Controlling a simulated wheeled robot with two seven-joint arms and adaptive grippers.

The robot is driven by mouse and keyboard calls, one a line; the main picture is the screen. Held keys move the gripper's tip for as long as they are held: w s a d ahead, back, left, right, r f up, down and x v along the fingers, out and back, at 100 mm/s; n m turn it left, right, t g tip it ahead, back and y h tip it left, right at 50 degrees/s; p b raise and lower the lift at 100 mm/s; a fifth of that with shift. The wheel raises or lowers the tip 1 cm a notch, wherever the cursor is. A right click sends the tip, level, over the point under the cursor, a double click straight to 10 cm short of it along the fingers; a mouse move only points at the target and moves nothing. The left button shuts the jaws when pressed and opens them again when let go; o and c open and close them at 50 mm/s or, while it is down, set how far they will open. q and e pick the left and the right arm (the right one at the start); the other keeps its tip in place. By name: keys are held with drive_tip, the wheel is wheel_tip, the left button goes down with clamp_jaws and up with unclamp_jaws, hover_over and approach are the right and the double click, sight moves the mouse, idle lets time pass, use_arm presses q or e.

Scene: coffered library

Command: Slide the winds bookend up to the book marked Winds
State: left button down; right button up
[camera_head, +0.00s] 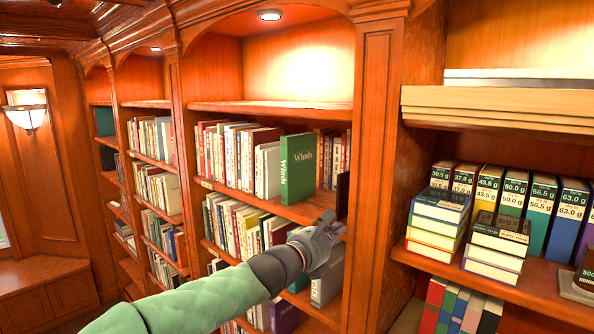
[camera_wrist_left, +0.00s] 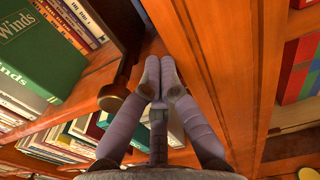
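The green book marked Winds (camera_head: 298,167) stands upright at the right end of the row on the middle shelf; it also shows at the left of the left wrist view (camera_wrist_left: 40,50). The dark winds bookend (camera_head: 342,196) stands to its right near the upright post, with a gap between them. In the left wrist view the bookend (camera_wrist_left: 122,35) is a dark panel with a round brown knob at its base. My left gripper (camera_head: 330,224) is at the shelf's front edge by the bookend. Its fingertips (camera_wrist_left: 160,72) are together, with nothing seen between them, right of the bookend.
The shelf's wooden front edge (camera_head: 300,211) runs below the books. A thick wooden post (camera_head: 376,150) stands close on the right. Books behind the Winds book fill the shelf's back. Further right, another bay holds labelled dark-topped books (camera_head: 433,213).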

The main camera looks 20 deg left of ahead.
idle(0.4)
use_arm(q)
drive_tip(key=shift+w+a+p, duration=0.2)
drive_tip(key=shift+a+p, duration=0.35)
drive_tip(key=shift+w+a+p, duration=0.2)
drive_tip(key=shift+a+p, duration=0.3)
